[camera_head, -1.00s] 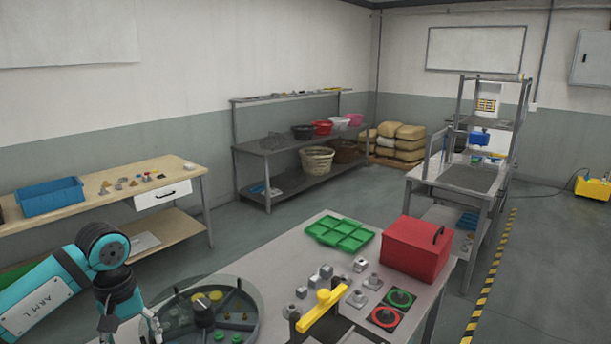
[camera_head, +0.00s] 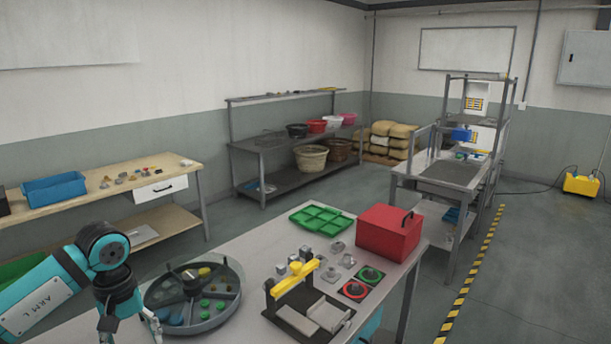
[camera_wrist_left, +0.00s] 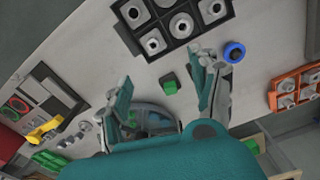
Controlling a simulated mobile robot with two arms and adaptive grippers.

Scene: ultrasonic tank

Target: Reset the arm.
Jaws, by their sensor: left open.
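My left arm (camera_head: 45,295), teal and marked ARM L, comes in from the left in the head view. It is bent at a dark joint and reaches down at the near left end of the grey table. My left gripper (camera_wrist_left: 164,74) shows in the left wrist view with its two fingers spread apart, open and empty. A small green block (camera_wrist_left: 170,87) appears between the fingers in that view, on the table surface. In the head view the gripper is mostly cut off by the bottom edge. My right gripper is not in view.
A round divided tray (camera_head: 233,300) stands close beside the left arm. A yellow-handled fixture (camera_head: 295,278), green tray (camera_head: 322,207) and red box (camera_head: 390,237) occupy the table. The wrist view shows a black tray (camera_wrist_left: 183,42), blue ring (camera_wrist_left: 234,52) and orange tray (camera_wrist_left: 272,98).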

